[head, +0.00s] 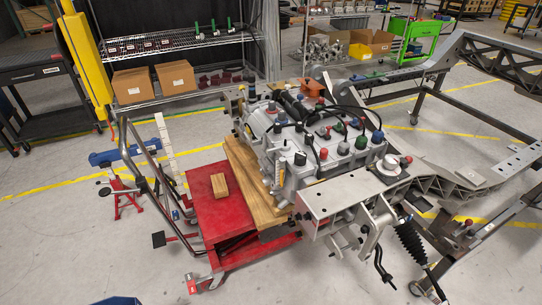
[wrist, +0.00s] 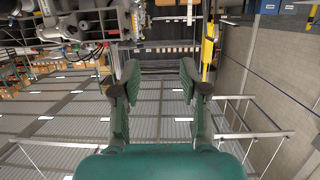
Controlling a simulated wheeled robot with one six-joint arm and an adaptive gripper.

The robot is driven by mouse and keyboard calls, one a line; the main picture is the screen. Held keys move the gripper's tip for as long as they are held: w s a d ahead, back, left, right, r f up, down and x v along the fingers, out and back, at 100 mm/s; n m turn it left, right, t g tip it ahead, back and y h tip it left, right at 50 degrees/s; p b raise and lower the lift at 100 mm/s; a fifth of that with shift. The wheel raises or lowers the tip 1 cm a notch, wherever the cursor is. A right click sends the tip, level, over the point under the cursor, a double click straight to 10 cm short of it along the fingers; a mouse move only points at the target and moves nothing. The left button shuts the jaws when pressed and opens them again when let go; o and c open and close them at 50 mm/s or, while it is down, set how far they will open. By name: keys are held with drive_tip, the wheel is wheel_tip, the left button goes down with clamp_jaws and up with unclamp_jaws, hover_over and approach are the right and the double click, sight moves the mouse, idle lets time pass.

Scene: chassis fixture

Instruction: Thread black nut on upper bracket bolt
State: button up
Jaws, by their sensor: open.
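The silver bracket (head: 338,198) is fixed at the front of the grey gearbox-like unit (head: 305,150) in the head view. Small holes and fittings show on it, but I cannot pick out the upper bolt or a black nut. My gripper (wrist: 159,76) shows in the wrist view, with its two dark green fingers spread apart and nothing between them. Part of the metal assembly (wrist: 95,20) shows at the upper left of that view, apart from the fingers. My gripper does not show clearly in the head view.
A red lift cart (head: 215,212) with a wooden block (head: 219,186) stands under the unit. The grey chassis frame (head: 450,185) extends right. A blue-and-red stand (head: 125,190) is at the left. Shelves (head: 180,42) with cardboard boxes stand behind. The front floor is mostly clear.

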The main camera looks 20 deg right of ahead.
drive_tip(key=w+d+f+n+g+h, duration=0.1)
drive_tip(key=w+d+f+n+g, duration=0.15)
drive_tip(key=w+f, duration=0.45)
drive_tip(key=w+d+f+n+g+h, duration=0.2)
drive_tip(key=w+f+n, duration=0.15)
drive_tip(key=f, duration=0.85)
drive_tip(key=w+d+f+g+h, duration=0.1)
drive_tip(key=w+d+f+h, duration=0.15)
drive_tip(key=w+d, duration=0.3)
drive_tip(key=w+d+r+m+g+h, duration=0.1)
drive_tip(key=w+d+r+g+h, duration=0.15)
drive_tip(key=w+h, duration=0.2)
drive_tip(key=w+d+r+g+h, duration=0.1)
drive_tip(key=w+d+r+h, duration=0.2)
drive_tip(key=w, duration=0.3)
drive_tip(key=w+r+m+g+h, duration=0.5)
drive_tip(key=w+r, duration=0.1)
drive_tip(key=r, duration=0.5)
drive_tip(key=shift+s+d+r, duration=0.1)
drive_tip(key=shift+d, duration=1.4)
drive_tip(key=shift+d+r, duration=0.1)
drive_tip(key=shift+d, duration=1.35)
